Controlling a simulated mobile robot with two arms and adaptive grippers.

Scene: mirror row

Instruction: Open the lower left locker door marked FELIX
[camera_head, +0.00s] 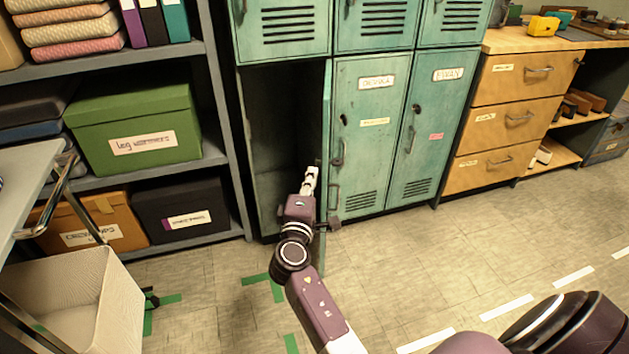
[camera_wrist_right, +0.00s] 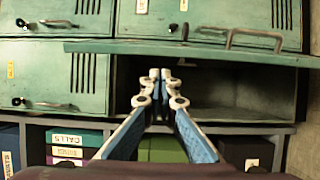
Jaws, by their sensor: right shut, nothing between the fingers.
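The lower left locker (camera_head: 268,130) stands open, with its dark inside showing. Its green door (camera_head: 326,110) is swung far out and shows nearly edge-on in the head view. In the right wrist view the door (camera_wrist_right: 200,52) runs across the top, with a bar handle on it. No FELIX name is readable. My right gripper (camera_head: 311,178) is shut and empty, in front of the opening, just left of the door on its inner side. Its closed fingertips (camera_wrist_right: 160,75) also show in the right wrist view. I cannot tell whether it touches the door. My left gripper is out of view.
Closed lockers stand to the right, one marked EWAN (camera_head: 438,120). A grey shelf with a green box (camera_head: 135,125) is on the left, and a cream bin (camera_head: 75,300) stands on the floor. A wooden drawer unit (camera_head: 510,115) is at right. The floor at right is clear.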

